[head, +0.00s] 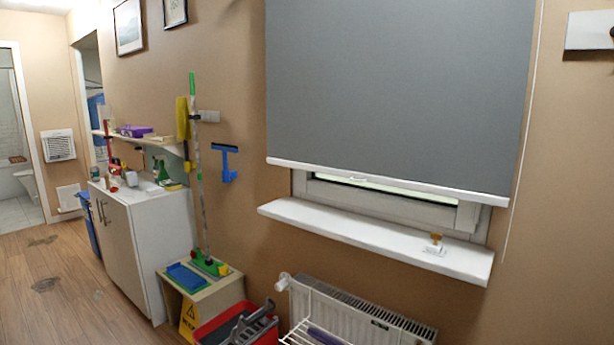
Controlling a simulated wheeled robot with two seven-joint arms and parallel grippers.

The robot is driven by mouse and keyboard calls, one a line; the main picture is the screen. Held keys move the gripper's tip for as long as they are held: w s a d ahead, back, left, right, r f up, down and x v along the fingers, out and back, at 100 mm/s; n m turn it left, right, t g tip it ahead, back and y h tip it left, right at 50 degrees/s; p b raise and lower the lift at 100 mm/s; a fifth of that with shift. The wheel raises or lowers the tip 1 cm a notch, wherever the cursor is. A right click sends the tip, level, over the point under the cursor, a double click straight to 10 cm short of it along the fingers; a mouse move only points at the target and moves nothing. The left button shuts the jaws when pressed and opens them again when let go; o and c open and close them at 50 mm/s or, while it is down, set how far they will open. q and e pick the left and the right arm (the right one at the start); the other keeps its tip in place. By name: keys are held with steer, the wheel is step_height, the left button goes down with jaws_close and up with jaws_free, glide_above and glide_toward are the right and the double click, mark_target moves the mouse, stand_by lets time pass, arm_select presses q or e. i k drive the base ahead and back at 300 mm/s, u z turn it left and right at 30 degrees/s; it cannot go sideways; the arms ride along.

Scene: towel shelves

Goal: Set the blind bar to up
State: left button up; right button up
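The grey roller blind (400,90) hangs over the window and covers most of it. The white blind bar (385,182) runs along its lower edge, with a small pull tab near its middle left. The bar hangs a little above the white window sill (370,238). A strip of the window frame (385,204) and glass shows below the bar. A thin cord (522,140) hangs down the right side of the blind. Neither of my grippers shows in the head view.
A radiator (360,312) stands below the sill, with a white wire rack beside it. A red bucket (215,328), a small wooden stand with cleaning tools and a white cabinet (145,245) are on the left. Open wooden floor (60,285) lies at far left.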

mark_target(475, 168)
steer(key=u, duration=0.25)
steer(key=i, duration=0.95)
steer(key=z, duration=0.1)
